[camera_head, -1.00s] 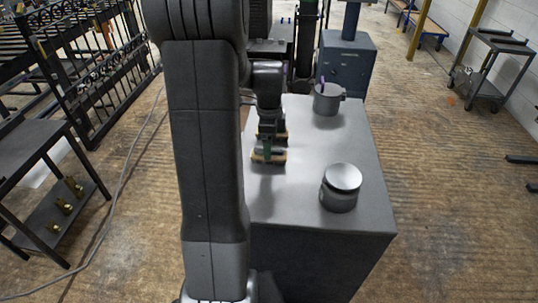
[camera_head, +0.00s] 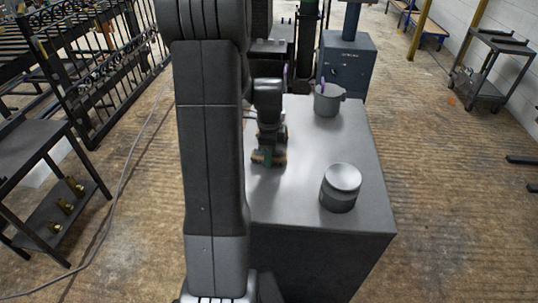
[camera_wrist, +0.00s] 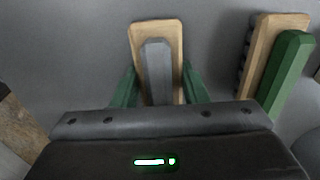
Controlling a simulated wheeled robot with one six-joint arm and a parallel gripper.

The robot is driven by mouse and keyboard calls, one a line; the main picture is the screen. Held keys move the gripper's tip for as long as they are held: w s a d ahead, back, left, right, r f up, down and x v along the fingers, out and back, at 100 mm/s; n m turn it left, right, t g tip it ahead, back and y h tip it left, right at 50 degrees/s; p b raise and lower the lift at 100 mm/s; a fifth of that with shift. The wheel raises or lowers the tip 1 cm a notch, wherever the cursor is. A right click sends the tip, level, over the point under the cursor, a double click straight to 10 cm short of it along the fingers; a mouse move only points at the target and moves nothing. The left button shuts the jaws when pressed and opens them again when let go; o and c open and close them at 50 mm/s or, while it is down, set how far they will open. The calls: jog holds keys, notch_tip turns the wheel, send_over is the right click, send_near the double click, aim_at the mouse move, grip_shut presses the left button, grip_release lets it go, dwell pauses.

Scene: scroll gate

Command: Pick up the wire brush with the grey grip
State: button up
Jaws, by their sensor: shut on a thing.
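The wire brush with the grey grip (camera_wrist: 157,72) has a tan wooden back and shows at the middle of the wrist view. My gripper (camera_wrist: 158,90) has its green fingers on both sides of this brush and is shut on it. In the head view my gripper (camera_head: 268,148) is low over the left part of the grey worktop (camera_head: 310,150), partly covered by my wrist. A second brush with a green grip (camera_wrist: 286,72) lies to the right in the wrist view, apart from my fingers. The bristles of the held brush are hidden.
A round grey lidded tin (camera_head: 341,188) stands at the worktop's front right. A grey pot (camera_head: 327,101) with a purple item in it stands at the back. The worktop between them is clear. A dark shelf table (camera_head: 40,150) stands at the left.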

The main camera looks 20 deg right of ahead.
notch_tip(320, 180, up, 10)
jog(key=shift+r, duration=0.1)
dwell(0.4)
